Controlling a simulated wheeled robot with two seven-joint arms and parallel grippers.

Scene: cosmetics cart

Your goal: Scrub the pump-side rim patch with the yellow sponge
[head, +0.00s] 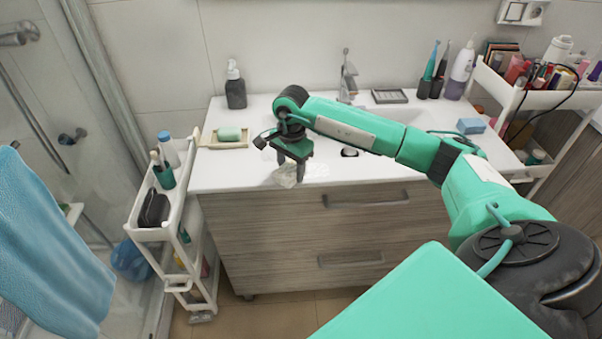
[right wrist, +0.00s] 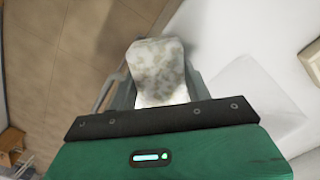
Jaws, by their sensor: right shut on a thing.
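My right gripper (head: 291,168) points down at the counter's front edge, left of the basin. It is shut on a pale, mottled block (right wrist: 157,72), which shows between the fingers in the right wrist view; it looks off-white with tan blotches, not clearly yellow. In the head view the block (head: 285,178) is small and partly hidden by the fingers. A faint whitish patch (head: 318,172) lies on the front rim just right of the gripper. Whether the block touches the rim is unclear. The dark pump bottle (head: 236,88) stands at the counter's back left. My left gripper is out of view.
A soap dish (head: 209,139) with a green bar sits on the counter's left end. A blue sponge (head: 471,126) lies at the right, beside a loaded white cart (head: 540,98). A narrow white cart (head: 146,232) stands left of the cabinet.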

